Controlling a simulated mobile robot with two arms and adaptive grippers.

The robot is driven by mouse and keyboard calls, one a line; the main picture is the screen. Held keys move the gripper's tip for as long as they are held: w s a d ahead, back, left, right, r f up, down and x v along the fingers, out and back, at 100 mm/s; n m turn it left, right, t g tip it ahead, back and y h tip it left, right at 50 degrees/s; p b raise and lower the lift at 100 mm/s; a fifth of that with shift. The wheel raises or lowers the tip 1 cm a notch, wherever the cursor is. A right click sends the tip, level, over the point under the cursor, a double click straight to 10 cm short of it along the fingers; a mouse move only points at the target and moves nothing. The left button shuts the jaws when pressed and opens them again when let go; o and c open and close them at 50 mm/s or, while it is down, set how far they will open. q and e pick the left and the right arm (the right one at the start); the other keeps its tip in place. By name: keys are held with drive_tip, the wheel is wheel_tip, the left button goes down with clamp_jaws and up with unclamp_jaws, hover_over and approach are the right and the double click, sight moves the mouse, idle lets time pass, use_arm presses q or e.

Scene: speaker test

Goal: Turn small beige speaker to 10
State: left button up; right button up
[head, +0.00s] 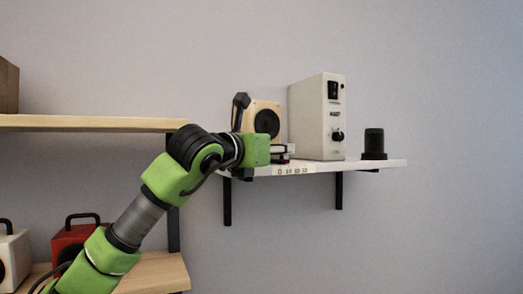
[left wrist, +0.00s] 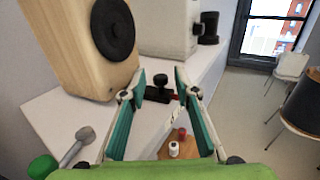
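A small beige speaker (head: 262,118) with a round black cone stands at the left of the white shelf; it also shows in the left wrist view (left wrist: 70,52). A small black piece with a round knob (left wrist: 161,86) sits near the shelf's front edge, beside the speaker. My left gripper (left wrist: 160,78) is open, its two teal fingers apart, with the knob between its tips in the picture; I cannot tell whether they touch it. In the head view the left gripper (head: 282,152) is partly hidden by its green wrist. My right gripper is not in view.
A taller off-white box (head: 315,118) with a black knob stands right of the speaker, then a black cylinder (head: 374,143). The white shelf (head: 385,164) has small printed marks on its front edge. A wooden shelf (head: 80,123) is at left. A red case (head: 72,243) sits below.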

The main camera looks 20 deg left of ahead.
use_arm(q)
drive_tip(key=v, duration=1)
